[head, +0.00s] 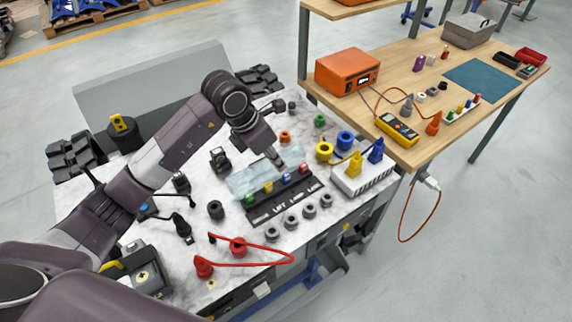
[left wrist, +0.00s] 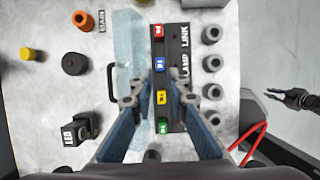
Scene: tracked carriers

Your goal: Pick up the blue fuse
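The blue fuse (head: 287,179) stands in the black labelled fuse strip (head: 285,206) between the yellow fuse (head: 268,187) and the red fuse (head: 304,169). In the left wrist view the blue fuse (left wrist: 159,64) is ahead of the fingertips. My left gripper (head: 279,164) is above the strip, close to the blue fuse. In the left wrist view my left gripper (left wrist: 168,96) is open and empty, its fingers on either side of the strip. A dark jointed shape at that view's right edge looks like my right gripper (left wrist: 292,98); its fingers are too small to judge.
The green fuse (head: 250,197) sits at the strip's left end. A white block with yellow and blue plugs (head: 365,183) is to the right; a red cable (head: 270,263) lies in front.

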